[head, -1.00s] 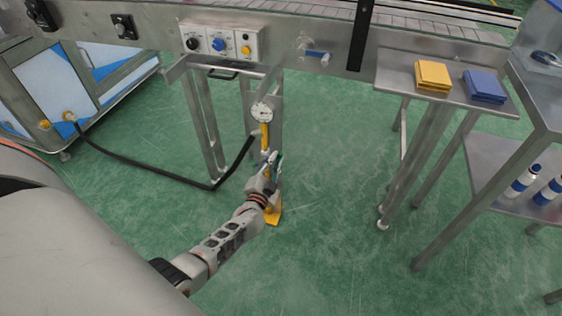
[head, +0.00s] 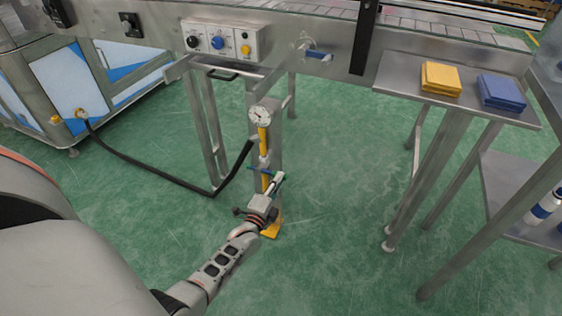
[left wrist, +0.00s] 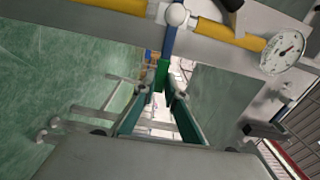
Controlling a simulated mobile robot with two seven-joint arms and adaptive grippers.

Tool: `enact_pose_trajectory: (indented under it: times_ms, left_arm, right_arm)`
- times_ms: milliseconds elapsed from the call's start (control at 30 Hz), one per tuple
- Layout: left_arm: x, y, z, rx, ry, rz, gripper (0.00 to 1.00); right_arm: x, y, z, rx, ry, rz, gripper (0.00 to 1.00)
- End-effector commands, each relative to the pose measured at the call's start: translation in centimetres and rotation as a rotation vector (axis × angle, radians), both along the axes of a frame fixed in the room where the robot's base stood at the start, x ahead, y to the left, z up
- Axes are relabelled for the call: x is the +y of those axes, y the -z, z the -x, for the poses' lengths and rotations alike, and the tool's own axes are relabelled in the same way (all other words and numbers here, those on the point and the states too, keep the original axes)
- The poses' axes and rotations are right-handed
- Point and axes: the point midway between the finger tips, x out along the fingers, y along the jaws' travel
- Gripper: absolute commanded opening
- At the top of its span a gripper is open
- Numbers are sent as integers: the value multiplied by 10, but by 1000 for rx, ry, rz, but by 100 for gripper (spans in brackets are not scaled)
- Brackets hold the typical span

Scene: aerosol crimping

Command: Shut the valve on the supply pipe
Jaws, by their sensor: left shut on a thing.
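The yellow supply pipe (head: 265,182) runs upright on a grey post under the conveyor; it also shows in the left wrist view (left wrist: 228,33). A round white gauge (head: 260,117) sits at its top. The valve's blue lever (left wrist: 171,40) extends from a pale round hub (left wrist: 177,15) and lies roughly crosswise to the pipe. My left gripper (left wrist: 162,88), with green fingers, is shut on the lever's outer end; in the head view it is beside the pipe's lower part (head: 278,184). The fingers partly hide the lever's end. My right gripper is out of view.
A black hose (head: 150,174) runs from the blue-white cabinet (head: 120,65) to the pipe. A control box (head: 222,41) is on the conveyor side above. A steel table (head: 395,75) with yellow and blue stacks stands right. Green floor between is clear.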

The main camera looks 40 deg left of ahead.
Motion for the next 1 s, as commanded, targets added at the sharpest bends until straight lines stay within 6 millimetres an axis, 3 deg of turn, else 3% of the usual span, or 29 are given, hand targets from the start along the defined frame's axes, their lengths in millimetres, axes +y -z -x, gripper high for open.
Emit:
enact_pose_trajectory:
  times_ms: [633, 667, 700, 1000]
  left_arm:
    - [3, 6, 1, 18, -3, -52, 0]
    - [3, 6, 1, 18, -3, -52, 17]
    - [3, 6, 1, 18, -3, -52, 27]
    - [1, 5, 0, 15, -2, -49, 28]
  right_arm:
    - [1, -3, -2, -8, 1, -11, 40]
    - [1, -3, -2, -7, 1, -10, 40]
    - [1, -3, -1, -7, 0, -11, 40]
    - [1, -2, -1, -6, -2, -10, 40]
